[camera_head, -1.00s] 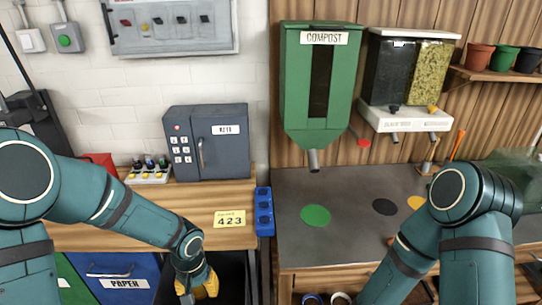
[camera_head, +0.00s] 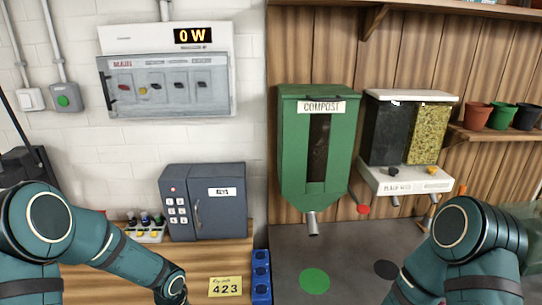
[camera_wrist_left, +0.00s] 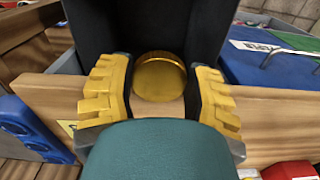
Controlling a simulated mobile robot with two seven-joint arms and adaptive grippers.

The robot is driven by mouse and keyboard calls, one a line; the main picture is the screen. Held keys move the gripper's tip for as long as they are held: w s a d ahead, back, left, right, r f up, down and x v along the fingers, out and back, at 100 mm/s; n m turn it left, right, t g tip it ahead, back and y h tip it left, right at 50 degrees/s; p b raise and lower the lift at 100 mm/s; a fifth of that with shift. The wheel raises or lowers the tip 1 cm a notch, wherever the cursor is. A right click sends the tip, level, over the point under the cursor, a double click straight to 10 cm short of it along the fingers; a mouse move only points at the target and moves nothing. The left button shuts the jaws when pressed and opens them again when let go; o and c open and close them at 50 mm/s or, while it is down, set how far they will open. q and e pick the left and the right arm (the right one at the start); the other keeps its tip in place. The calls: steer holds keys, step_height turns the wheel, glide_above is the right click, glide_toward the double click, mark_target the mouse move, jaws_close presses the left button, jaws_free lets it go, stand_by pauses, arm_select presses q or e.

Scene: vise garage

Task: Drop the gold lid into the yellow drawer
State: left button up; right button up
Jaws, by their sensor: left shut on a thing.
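In the left wrist view my left gripper (camera_wrist_left: 158,100) has its two yellow fingers on either side of the round gold lid (camera_wrist_left: 160,76) and is shut on it. The lid is in front of a dark, box-like space with black walls (camera_wrist_left: 85,40). I cannot tell the lid's height over that space. No yellow drawer can be made out by its colour. In the head view the left arm runs down past the bottom edge, so its gripper is hidden there. My right gripper is outside both views.
A wooden bench edge (camera_wrist_left: 270,125) crosses the wrist view, with a blue drawer (camera_wrist_left: 262,62) at the upper right. In the head view, a grey key safe (camera_head: 203,202), a yellow 423 note (camera_head: 225,286) and a blue block (camera_head: 261,277) are on or beside the bench. The green compost dispenser (camera_head: 295,165) hangs right.

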arm_select(q)
step_height(320, 180, down, 4)
steer(key=shift+r+b, duration=0.1)
steer(key=shift+b, duration=0.9)
steer(key=o, duration=0.8)
steer(key=shift+c, duration=0.2)
steer(key=shift+r, duration=0.15)
step_height(320, 180, up, 12)
steer(key=shift+f, duration=0.1)
